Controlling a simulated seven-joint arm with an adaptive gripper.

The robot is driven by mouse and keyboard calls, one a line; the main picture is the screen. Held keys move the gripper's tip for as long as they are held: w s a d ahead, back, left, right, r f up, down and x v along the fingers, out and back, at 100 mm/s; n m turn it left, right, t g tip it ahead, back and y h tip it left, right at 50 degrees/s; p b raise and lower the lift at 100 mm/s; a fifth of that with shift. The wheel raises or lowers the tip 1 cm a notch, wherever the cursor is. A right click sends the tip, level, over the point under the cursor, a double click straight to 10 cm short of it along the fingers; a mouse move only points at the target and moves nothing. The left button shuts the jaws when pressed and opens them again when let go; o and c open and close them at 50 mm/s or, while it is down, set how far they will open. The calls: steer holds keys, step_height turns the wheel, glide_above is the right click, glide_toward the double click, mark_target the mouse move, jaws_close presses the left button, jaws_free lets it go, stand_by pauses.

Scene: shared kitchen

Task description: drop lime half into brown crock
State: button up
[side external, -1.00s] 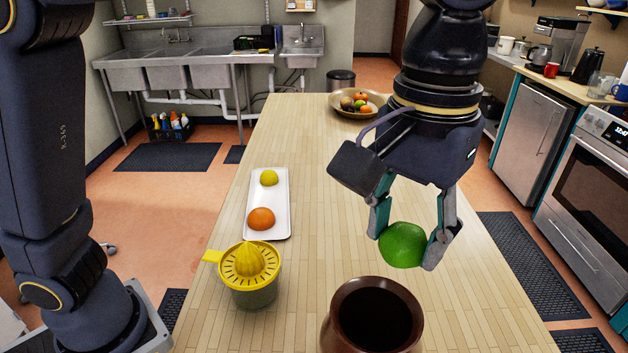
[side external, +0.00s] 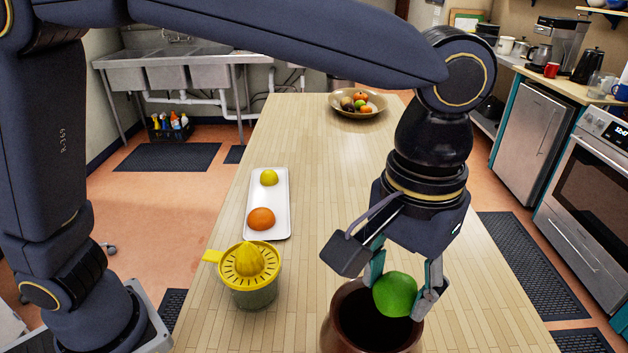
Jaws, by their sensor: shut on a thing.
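The green lime half (side external: 395,294) is held between the fingertips of my gripper (side external: 398,290), with its rounded green side facing the camera. My gripper is shut on it and points down. The brown crock (side external: 345,340) stands at the front of the wooden table, its dark mouth open upward. The lime appears over the right back part of the crock's mouth and overlaps the rim in the picture. I cannot tell exactly how high it is above the rim. The crock's lower part is cut off by the frame edge.
A yellow juicer (side external: 250,272) stands left of the crock. A white tray (side external: 281,210) behind it holds a lemon (side external: 269,177) and an orange (side external: 261,219). A fruit bowl (side external: 343,108) sits at the table's far end. The table's middle is clear.

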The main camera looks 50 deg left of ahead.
steer(key=o, duration=1.2)
step_height(320, 180, up, 12)
steer(key=w+a+r+n+t, duration=0.1)
steer(key=a+r+n, duration=0.15)
steer(key=a, duration=0.35)
steer(key=w+a+r+n, duration=0.1)
steer(key=a+r, duration=0.2)
steer(key=a, duration=0.2)
steer(key=s+a+f+t, duration=0.2)
steer(key=s+a+f, duration=0.15)
steer(key=a, duration=0.55)
steer(key=s+a+f+t, duration=0.1)
steer(key=s+a+f, duration=0.25)
steer(key=a, duration=0.55)
step_height(320, 180, down, 10)
steer(key=s+a+m+t, duration=0.1)
steer(key=s+a+m, duration=0.1)
steer(key=m, duration=0.1)
steer(key=shift+t, duration=0.3)
